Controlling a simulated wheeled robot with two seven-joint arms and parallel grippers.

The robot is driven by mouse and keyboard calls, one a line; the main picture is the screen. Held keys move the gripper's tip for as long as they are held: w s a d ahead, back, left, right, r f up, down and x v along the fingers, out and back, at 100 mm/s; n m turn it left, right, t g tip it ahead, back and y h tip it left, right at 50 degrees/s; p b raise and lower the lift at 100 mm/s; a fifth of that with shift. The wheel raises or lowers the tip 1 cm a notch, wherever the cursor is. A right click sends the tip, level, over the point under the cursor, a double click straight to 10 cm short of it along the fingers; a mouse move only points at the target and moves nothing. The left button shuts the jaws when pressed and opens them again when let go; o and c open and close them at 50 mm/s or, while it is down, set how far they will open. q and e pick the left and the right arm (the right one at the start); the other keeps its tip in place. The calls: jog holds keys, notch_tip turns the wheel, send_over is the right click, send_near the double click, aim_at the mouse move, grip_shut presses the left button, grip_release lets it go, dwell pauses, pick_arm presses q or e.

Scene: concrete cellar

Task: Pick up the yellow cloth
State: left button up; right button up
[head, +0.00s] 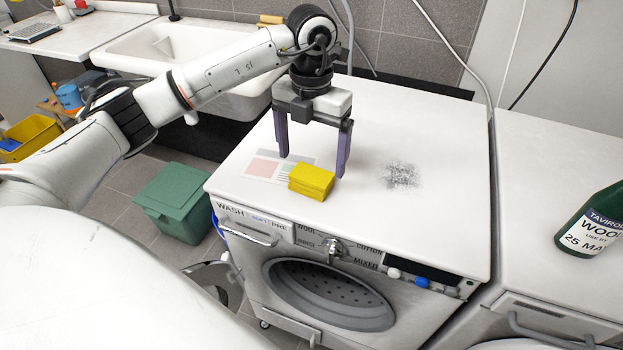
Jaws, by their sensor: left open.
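The yellow cloth (312,182) is a small folded block lying on the white top of the washing machine (440,215), near its front edge. My left gripper (313,165) points down over the machine top, just behind the cloth in the picture. Its two purple fingers are wide apart, one to the left of the cloth and one to its right, with nothing between them held. I cannot tell whether the fingertips touch the machine top. My right gripper is not in view.
A grey powdery patch (400,175) lies on the machine top, right of the cloth. A printed sheet or label (264,167) lies to its left. A green bottle (595,225) stands on the neighbouring machine. A white sink (180,50) is behind my left arm. A green bin (176,202) stands on the floor.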

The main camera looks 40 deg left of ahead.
aim_at(311, 175)
pick_arm(q)
notch_tip(311, 175, down, 5)
jog(key=shift+s+r+p, duration=0.1)
jog(key=shift+r+p, duration=0.05)
jog(key=shift+p, duration=0.2)
jog(key=c, duration=1.1)
jog(key=shift+c, duration=0.2)
jog(key=shift+r, duration=0.1)
notch_tip(311, 175, up, 10)
jog(key=shift+b, duration=0.45)
